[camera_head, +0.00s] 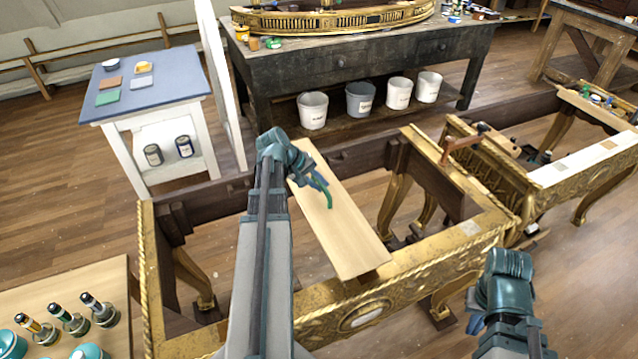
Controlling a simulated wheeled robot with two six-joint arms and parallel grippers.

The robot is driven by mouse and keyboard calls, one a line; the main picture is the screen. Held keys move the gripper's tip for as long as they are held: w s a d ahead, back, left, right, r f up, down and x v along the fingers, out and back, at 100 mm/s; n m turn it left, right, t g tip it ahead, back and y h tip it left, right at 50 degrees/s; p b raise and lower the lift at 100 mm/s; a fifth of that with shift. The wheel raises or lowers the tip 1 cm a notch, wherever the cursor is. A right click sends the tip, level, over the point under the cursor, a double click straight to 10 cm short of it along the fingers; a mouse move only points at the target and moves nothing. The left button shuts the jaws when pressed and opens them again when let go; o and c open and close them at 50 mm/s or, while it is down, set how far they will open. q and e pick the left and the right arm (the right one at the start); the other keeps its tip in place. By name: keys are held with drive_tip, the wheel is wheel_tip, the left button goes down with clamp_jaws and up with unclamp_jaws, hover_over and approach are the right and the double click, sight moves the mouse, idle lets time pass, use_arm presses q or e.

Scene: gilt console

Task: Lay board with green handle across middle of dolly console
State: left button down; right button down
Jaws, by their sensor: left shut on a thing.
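The pale wooden board (345,232) spans the gilt console (418,262) from its back rail to its front rail, over the open middle. I cannot tell whether it rests on both rails or hovers slightly. Its green handle (328,200) stands on the board's upper face. My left gripper (321,184) is at the handle and shut on it; the arm link hides part of the console's left side. My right gripper (474,324) is low at the right, in front of the console and away from the board; its fingers are too small to read.
A second gilt console (590,168) with a clamp and tools adjoins at the right. A blue-topped table (150,80) and a dark workbench (350,48) with several buckets stand behind. A wooden top (70,290) with bottles is at the lower left.

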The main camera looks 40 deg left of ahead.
sight(318, 196)
use_arm(q)
drive_tip(key=shift+f+b, duration=2.45)
drive_tip(key=shift+f, duration=0.3)
drive_tip(key=shift+f, duration=0.2)
drive_tip(key=c, duration=0.7)
unclamp_jaws()
drive_tip(key=shift+c, duration=0.2)
drive_tip(key=shift+o, duration=0.2)
drive_tip(key=o, duration=0.7)
drive_tip(key=shift+r, duration=0.1)
drive_tip(key=shift+r+p, duration=4.4)
drive_tip(key=shift+r, duration=0.1)
